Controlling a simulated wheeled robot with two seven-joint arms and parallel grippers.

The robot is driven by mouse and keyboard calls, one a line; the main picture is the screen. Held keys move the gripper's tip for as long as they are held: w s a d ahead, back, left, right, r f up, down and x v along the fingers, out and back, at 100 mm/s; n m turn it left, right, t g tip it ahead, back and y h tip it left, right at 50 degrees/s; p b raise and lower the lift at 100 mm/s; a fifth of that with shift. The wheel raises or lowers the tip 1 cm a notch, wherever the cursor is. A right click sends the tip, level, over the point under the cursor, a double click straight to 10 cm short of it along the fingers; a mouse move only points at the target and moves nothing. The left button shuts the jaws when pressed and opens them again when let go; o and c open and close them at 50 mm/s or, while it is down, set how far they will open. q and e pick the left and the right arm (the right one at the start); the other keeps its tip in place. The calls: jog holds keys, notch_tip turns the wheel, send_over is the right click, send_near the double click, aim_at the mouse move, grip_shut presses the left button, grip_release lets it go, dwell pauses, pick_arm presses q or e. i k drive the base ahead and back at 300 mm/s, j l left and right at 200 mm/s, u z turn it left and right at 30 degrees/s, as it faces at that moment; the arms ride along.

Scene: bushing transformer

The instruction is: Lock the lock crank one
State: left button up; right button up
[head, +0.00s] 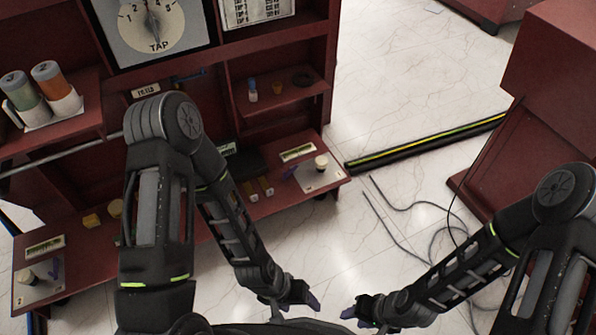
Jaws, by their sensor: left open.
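I cannot tell which is lock crank one. My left gripper (309,299) is open, low in the middle, apart from both plates. My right gripper (355,311) is close to its right; its fingers are too small to read. Neither gripper visibly holds anything.
A TAP dial (152,28) is on the upper cabinet. Green and orange cylinders (48,76) stand on the left shelf. A black bar with yellow-green stripes (425,143), loose cables (420,206) and a red cabinet (540,110) are on the right. The marble floor between is mostly clear.

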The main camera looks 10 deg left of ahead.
aim_at(285, 175)
jog(key=i+l, duration=0.1)
jog(key=i, duration=0.35)
jog(key=i+l, duration=0.1)
jog(key=i, duration=0.35)
jog(key=i+l+u, duration=0.1)
jog(key=i, duration=0.35)
